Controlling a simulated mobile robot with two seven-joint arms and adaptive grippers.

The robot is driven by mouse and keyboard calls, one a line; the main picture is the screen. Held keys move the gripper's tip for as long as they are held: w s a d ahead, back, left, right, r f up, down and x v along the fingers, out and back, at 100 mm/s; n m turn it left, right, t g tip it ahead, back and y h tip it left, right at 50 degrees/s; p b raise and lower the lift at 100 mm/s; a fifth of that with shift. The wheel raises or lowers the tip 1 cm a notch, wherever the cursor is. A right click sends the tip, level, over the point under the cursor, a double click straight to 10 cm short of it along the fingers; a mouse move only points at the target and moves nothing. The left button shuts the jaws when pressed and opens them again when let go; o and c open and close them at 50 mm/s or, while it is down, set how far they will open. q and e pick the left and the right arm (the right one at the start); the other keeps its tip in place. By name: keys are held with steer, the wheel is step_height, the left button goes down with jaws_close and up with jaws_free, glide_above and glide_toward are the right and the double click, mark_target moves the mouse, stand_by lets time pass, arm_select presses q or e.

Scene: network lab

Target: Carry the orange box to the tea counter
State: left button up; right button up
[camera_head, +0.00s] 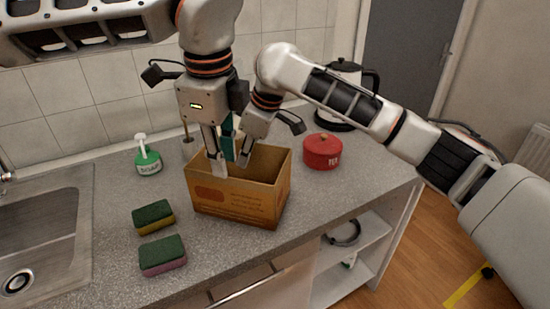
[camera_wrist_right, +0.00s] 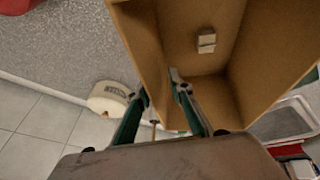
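The orange-brown cardboard box (camera_head: 240,202) stands open-topped and upright on the grey counter, beside the sponges. My left gripper (camera_head: 216,163) points down at the box's back left part, its fingertips at or inside the opening; whether it holds the wall is unclear. My right gripper (camera_head: 238,150) is at the box's back edge. In the right wrist view its green fingers (camera_wrist_right: 160,100) are spread apart, seemingly on either side of the wall of the box (camera_wrist_right: 228,95). Contact is not clear. A small pale block shape (camera_wrist_right: 206,42) shows inside the box.
A red tin (camera_head: 322,151) stands right of the box, a kettle (camera_head: 345,85) behind it. Two sponges (camera_head: 154,217) (camera_head: 162,256) lie front left, with a soap bottle (camera_head: 147,155) behind. The sink (camera_head: 40,235) is at left. The counter (camera_head: 335,195) ends at right above open shelves.

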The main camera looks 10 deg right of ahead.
steer(key=v, duration=1.2)
